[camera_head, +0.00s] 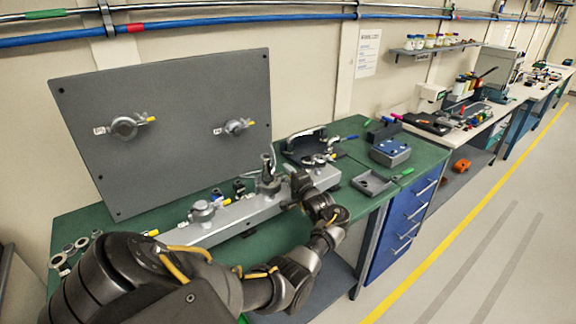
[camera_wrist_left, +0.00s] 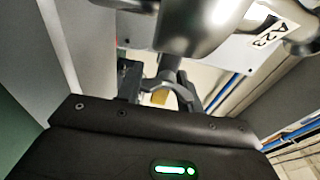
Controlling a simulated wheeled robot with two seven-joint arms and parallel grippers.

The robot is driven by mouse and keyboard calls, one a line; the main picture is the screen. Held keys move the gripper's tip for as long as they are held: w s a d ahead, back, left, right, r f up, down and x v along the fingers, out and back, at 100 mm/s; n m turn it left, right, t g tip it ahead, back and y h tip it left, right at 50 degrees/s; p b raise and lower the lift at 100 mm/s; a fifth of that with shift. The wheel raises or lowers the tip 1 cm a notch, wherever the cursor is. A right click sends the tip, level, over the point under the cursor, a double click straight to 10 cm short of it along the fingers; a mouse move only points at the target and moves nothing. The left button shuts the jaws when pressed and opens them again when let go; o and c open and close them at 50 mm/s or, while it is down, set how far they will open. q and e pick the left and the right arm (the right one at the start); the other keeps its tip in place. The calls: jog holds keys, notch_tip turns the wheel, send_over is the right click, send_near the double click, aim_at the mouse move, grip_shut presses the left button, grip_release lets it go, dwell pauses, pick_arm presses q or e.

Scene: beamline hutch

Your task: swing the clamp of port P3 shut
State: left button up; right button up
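A long grey beam housing (camera_head: 236,219) lies on the green bench and carries several round port fittings. One port with a clamp (camera_head: 203,210) is near its left end, and an upright metal fitting (camera_head: 268,174) stands near its middle. The port labels are too small to read in the head view, so I cannot tell which is P3. My left gripper (camera_head: 298,186) is at the right part of the housing, close beside the upright fitting. The left wrist view shows a metal port body (camera_wrist_left: 200,22) close above the gripper. The fingers are partly hidden, and contact is unclear. My right gripper is out of view.
A large grey panel (camera_head: 170,170) with two clamped ports stands behind the housing. A shallow grey tray (camera_head: 372,184) and a grey box with blue top (camera_head: 390,152) lie to the right. Loose rings (camera_head: 70,252) lie at the bench's left end.

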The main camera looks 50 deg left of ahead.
pick_arm(q)
jog(key=b+v, duration=0.1)
jog(key=v, duration=0.9)
jog(key=shift+d+b, duration=0.35)
